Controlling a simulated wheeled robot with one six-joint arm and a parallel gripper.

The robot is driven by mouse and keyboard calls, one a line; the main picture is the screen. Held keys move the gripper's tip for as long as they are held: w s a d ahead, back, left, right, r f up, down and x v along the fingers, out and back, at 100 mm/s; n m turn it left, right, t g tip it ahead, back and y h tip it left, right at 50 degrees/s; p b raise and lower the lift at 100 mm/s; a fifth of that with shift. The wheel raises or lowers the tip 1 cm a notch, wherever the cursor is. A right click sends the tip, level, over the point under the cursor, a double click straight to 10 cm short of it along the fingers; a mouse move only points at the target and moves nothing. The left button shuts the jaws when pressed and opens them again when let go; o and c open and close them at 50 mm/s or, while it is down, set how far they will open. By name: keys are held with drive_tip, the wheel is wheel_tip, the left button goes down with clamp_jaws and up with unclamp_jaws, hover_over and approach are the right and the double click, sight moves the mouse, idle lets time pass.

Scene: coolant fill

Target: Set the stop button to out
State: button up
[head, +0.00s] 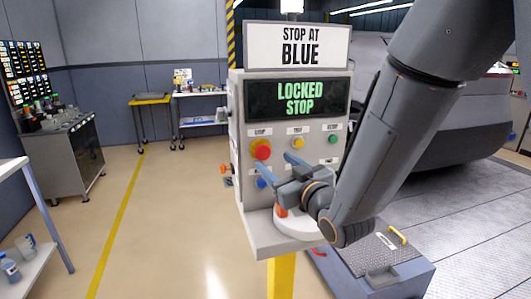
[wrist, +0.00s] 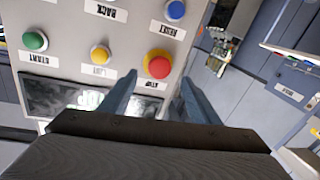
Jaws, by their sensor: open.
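The red stop button (head: 261,149) on a yellow collar sits at the upper left of the grey control panel (head: 240,190). It also shows in the wrist view (wrist: 158,66), near and between my fingertips as seen there. Whether it is in or out I cannot tell. The display (head: 299,98) above it reads "LOCKED STOP" in green. My gripper (head: 274,163) is open in front of the panel, its blue fingers apart, one just below the red button in the head view. I cannot tell whether a finger touches it. In the wrist view my gripper (wrist: 158,85) holds nothing.
Other buttons are yellow (head: 299,143), green (head: 333,139) and blue (head: 262,183). A sign (head: 300,46) above reads "STOP AT BLUE". The floor left of the panel is clear.

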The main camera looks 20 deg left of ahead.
sight(265, 154)
drive_tip(key=p+x, duration=0.2)
drive_tip(key=x, duration=0.5)
